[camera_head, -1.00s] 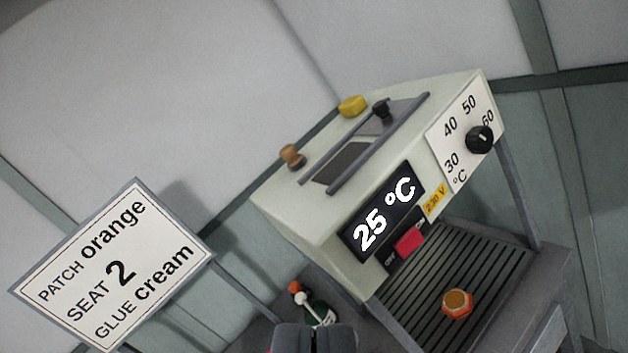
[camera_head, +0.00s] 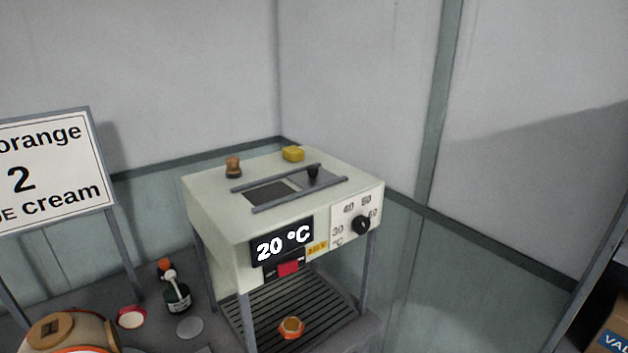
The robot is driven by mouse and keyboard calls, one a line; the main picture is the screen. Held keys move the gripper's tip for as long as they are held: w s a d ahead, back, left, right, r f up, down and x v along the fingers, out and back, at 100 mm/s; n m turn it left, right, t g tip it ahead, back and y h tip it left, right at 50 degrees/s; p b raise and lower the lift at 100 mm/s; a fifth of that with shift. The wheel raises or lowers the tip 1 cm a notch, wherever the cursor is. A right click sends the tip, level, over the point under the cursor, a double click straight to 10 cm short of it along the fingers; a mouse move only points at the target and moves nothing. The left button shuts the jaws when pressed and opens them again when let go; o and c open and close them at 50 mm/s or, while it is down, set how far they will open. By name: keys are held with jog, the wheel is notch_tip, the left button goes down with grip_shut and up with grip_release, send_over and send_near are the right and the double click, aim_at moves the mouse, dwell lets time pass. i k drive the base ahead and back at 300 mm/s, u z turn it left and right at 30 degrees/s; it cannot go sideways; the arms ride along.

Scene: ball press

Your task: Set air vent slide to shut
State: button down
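The air vent slide is a grey plate (camera_head: 318,180) with a black knob (camera_head: 313,172) on top of the cream heater box (camera_head: 215,222). It runs between two dark rails (camera_head: 298,195). The plate sits toward the right end of the rails, and a dark vent opening (camera_head: 270,192) shows uncovered to its left. My gripper is not in view now.
The box front has a display (camera_head: 283,243) reading 20 °C, a red switch (camera_head: 288,268) and a black dial (camera_head: 361,224).

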aim_at(314, 175)
jog(key=z, duration=0.05)
jog(key=i, duration=1.2)
jog(key=u, duration=0.05)
